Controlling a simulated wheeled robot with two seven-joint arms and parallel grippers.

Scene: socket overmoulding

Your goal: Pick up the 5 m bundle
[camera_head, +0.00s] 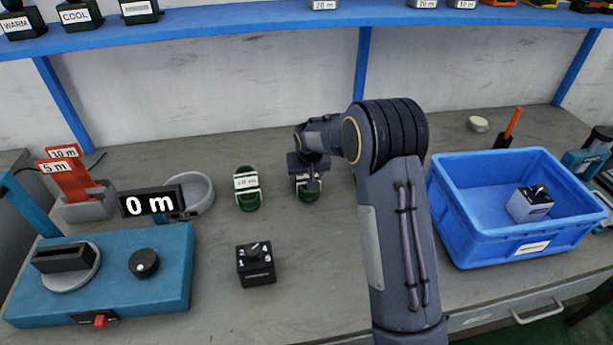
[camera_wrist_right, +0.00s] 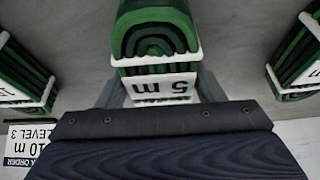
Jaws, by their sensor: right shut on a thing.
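The 5 m bundle is a green coil with white bands; its "5 m" label faces the right wrist view (camera_wrist_right: 157,87), upside down there. In the head view the bundle (camera_head: 308,193) stands on the bench, partly hidden by my right gripper (camera_head: 309,178). The right gripper's fingers are on both sides of the bundle, shut on it. I cannot tell whether the bundle is clear of the bench. My left gripper is not in view.
Another green bundle (camera_head: 247,190) stands close on the left. The wrist view shows bundles on both sides and an order card (camera_wrist_right: 30,145) reading "10 m". A blue bin (camera_head: 480,232) holding a grey box is right of my arm.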

